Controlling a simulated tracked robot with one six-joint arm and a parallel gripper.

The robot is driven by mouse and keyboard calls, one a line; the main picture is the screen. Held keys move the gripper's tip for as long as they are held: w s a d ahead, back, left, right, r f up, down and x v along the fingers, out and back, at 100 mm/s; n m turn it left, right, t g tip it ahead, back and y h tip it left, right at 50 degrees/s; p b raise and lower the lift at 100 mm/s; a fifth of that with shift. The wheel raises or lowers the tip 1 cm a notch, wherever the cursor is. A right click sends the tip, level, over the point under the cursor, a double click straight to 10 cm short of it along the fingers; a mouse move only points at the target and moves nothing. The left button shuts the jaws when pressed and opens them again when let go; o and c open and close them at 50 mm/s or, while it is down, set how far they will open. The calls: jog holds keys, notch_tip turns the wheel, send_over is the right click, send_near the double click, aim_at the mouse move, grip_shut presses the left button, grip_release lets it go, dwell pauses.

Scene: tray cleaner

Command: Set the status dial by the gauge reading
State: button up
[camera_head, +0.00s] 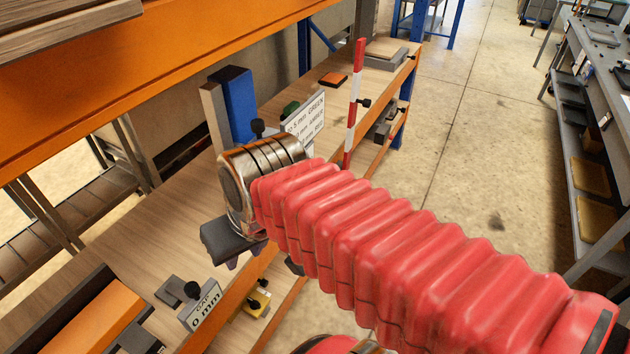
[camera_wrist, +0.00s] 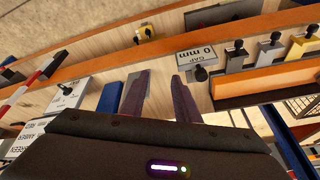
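My gripper (camera_wrist: 160,75) is open and empty, its two dark fingers spread apart in the wrist view. In the head view it hangs over the bench's front edge, its fingers mostly hidden. A gauge sign (camera_head: 203,306) reading "GAP 0 mm" stands at lower left with a black knob beside it; it shows upside down (camera_wrist: 196,54) just beyond my fingers in the wrist view. A rule card (camera_head: 306,122) lists millimetre values with GREEN, AMBER and RED, partly hidden by my arm. A yellow block with a black knob (camera_head: 257,301) sits low at the bench front. I cannot tell which part is the status dial.
Knobbed blocks (camera_wrist: 270,52) stand near an orange-and-dark tray (camera_head: 85,325). A blue block (camera_head: 235,103) and a red-white post (camera_head: 354,100) stand farther back. An orange rack beam (camera_head: 150,75) crosses above. The floor (camera_head: 480,150) at right is open.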

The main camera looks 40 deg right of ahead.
jog(key=w+d+f+m+t+y, duration=0.1)
jog(key=w+d+f+m+y, duration=0.6)
jog(key=d+f+m+y, duration=0.4)
jog(key=s+d+f+m+t+h, duration=0.1)
jog(key=d+m+t, duration=0.3)
jog(key=d, duration=0.8)
jog(key=s+d+f+m+t+h, duration=0.2)
jog(key=d+m+t+h, duration=0.2)
jog(key=d+t, duration=0.3)
jog(key=d, duration=0.5)
jog(key=shift+s+t, duration=0.3)
jog(key=shift+a+f, duration=0.1)
jog(key=x, duration=1.4)
jog(key=shift+f, duration=0.1)
jog(key=shift+c, duration=0.5)
